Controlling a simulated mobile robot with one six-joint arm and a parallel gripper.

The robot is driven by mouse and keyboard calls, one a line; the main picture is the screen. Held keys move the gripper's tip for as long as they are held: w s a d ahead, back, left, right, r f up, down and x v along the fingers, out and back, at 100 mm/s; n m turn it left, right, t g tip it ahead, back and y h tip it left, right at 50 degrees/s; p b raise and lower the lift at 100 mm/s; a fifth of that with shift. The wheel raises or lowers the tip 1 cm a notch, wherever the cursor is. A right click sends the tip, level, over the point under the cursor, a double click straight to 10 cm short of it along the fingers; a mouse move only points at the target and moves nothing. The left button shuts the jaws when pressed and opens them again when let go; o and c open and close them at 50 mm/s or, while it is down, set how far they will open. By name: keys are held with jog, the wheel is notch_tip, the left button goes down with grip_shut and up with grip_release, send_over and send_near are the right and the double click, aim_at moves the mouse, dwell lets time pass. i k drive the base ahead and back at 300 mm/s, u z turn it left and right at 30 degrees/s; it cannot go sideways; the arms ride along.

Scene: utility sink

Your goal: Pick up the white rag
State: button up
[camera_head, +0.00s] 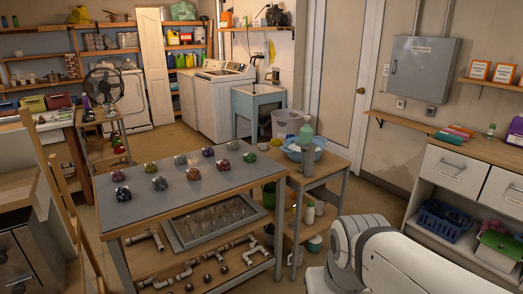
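I cannot make out a white rag for certain in the head view. The teal utility sink (257,104) stands against the back wall, right of the washing machines, and its inside is too small to read. A blue basin (296,153) sits on a small side table at centre right, with a pale green-topped bottle (307,131) by it; its contents are unclear. White links of my own arm show at the bottom right. My gripper is not in view.
A work table (140,222) with several coloured rocks stands left of centre, with pipes on its lower shelf. A white bucket (286,123) is behind the side table. A drawer counter (455,170) lines the right wall.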

aim_at(263, 146)
jog(key=u, duration=0.15)
jog(key=i, duration=0.9)
jog(key=z, duration=0.1)
